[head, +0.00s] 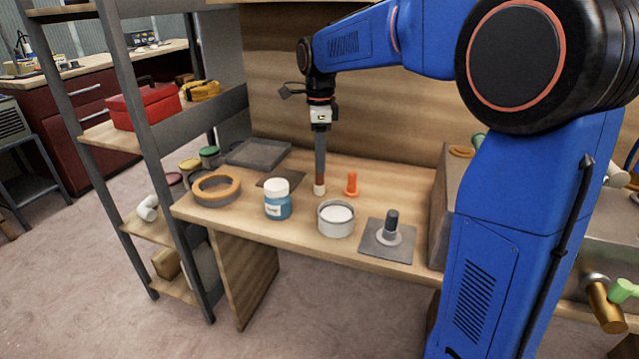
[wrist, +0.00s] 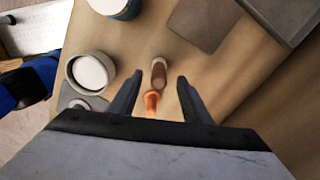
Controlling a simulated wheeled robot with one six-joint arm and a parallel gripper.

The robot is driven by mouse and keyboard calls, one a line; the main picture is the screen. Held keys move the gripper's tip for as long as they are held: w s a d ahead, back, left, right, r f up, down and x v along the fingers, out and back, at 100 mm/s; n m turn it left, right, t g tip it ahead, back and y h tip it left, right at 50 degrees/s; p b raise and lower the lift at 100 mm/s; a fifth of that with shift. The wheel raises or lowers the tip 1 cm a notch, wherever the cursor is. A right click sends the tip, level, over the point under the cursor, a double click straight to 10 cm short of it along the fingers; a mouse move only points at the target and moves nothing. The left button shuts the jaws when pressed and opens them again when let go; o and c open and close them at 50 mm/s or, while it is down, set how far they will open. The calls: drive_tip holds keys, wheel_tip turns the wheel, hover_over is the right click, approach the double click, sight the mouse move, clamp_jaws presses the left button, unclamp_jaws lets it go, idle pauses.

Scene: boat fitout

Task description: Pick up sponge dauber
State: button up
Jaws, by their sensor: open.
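A small upright piece with a brown upper part and a pale lower end, which looks like the sponge dauber (head: 319,188), stands on the wooden bench top. My gripper (head: 320,168) points straight down over it, and its fingers hide the piece's upper part in the head view. In the wrist view the dauber (wrist: 158,76) shows between the tips of my open gripper (wrist: 160,80), with a gap on each side. I cannot tell how far down the fingers reach along it.
An orange peg-like piece (head: 351,184) stands close to the right. Nearby are a white-capped blue jar (head: 277,199), an open round tin (head: 336,221), a grey plate with a dark knob (head: 387,240) and a tape ring (head: 215,188). A shelf rack (head: 150,120) stands left.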

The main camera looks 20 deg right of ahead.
sight(320, 184)
drive_tip(key=shift+s+f, duration=0.1)
drive_tip(key=shift+f, duration=2.95)
drive_tip(key=shift+c, duration=0.6)
clamp_jaws()
